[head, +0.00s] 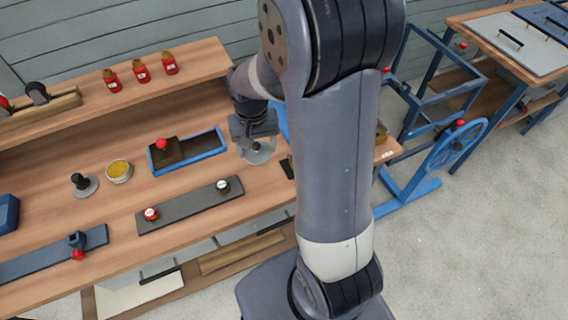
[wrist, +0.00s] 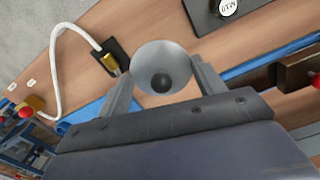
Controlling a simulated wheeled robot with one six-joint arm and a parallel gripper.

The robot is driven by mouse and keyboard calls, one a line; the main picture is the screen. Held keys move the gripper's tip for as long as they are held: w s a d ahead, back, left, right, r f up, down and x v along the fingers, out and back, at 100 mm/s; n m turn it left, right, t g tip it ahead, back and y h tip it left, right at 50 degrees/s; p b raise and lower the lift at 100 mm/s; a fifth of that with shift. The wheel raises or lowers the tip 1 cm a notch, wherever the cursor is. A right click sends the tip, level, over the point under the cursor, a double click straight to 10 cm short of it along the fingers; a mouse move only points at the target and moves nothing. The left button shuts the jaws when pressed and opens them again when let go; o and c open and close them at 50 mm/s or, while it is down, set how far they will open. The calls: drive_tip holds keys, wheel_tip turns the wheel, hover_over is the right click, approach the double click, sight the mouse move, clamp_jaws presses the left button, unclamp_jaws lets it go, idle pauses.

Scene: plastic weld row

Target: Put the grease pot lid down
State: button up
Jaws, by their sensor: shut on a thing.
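My gripper (head: 257,146) is over the right part of the wooden bench, shut on a pale grey disc with a dark round knob, the grease pot lid (head: 258,155). In the wrist view the lid (wrist: 148,55) sits between the two fingers (wrist: 163,78), one at each side of its rim. I cannot tell whether the lid touches the bench top. An open round pot with yellow grease (head: 118,169) stands on the bench to the left. Beside it is another grey disc with a black knob (head: 84,185).
A blue-edged tray (head: 188,151) with a dark block lies left of my gripper. A dark bar (head: 190,206) with two knobs lies in front. A black piece with a brass end and white cable (wrist: 115,58) is close to the lid. Red bottles (head: 140,71) stand on the shelf.

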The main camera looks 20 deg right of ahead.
sight(263, 175)
drive_tip(key=shift+s+d+f, duration=0.2)
drive_tip(key=shift+d, duration=0.1)
wheel_tip(263, 175, down, 10)
drive_tip(key=shift+r, duration=0.15)
drive_tip(key=o, duration=1)
drive_tip(key=shift+c, duration=0.2)
wheel_tip(263, 175, up, 12)
drive_tip(key=shift+r, duration=0.1)
drive_tip(key=shift+f, duration=0.2)
